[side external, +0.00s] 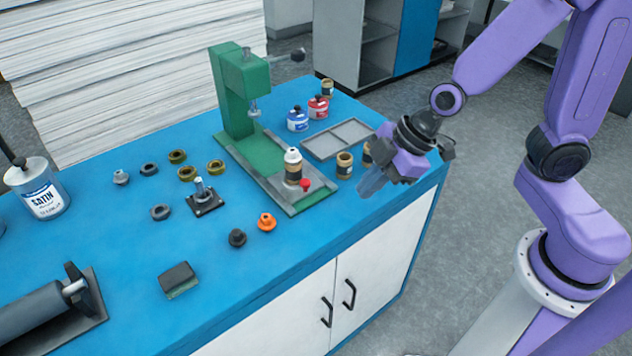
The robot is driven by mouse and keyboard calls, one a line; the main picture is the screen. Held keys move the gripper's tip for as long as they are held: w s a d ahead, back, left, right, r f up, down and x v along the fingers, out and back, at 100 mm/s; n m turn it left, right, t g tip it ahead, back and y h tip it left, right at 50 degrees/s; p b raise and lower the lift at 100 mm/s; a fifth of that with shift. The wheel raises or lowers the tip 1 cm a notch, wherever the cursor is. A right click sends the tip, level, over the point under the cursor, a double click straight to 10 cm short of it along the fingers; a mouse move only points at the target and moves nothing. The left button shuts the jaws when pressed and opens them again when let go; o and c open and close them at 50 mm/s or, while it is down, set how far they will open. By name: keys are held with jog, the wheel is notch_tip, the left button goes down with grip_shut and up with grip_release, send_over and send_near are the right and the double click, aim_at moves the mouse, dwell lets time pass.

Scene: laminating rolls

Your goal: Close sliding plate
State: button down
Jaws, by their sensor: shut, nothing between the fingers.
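A green press (236,110) stands near the far end of the blue table. A grey sliding plate (318,199) sits at the front of its base, out from under the press head. A red knob (305,185) is on the plate. A small container with a white top and brown body (293,168) stands upright on the plate beside the knob. My gripper (366,188) is to the right of the plate, over the table's right edge, pointing down and left. It is shut and empty, apart from the plate and knob.
The front right of the blue table (330,240) is clear.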

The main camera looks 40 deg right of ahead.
aim_at(300, 157)
jog(key=w+f, duration=0.3)
jog(key=w+a+f+t, duration=0.1)
jog(key=w+f, duration=0.2)
jog(key=w, duration=0.1)
jog(key=w+f+t+h, duration=0.1)
jog(key=w+f, duration=0.2)
jog(key=shift+w+a+f, duration=0.15)
jog(key=shift+w+f, duration=0.1)
jog(key=shift+f, duration=0.1)
jog(key=shift+w+d+f, duration=0.1)
jog(key=shift+w+d, duration=0.1)
jog(key=shift+w, duration=0.95)
jog(key=shift+w+d+f, duration=0.1)
jog(key=shift+w, duration=0.6)
jog(key=w, duration=0.7)
jog(key=shift+w, duration=0.85)
jog(key=shift+s, duration=0.2)
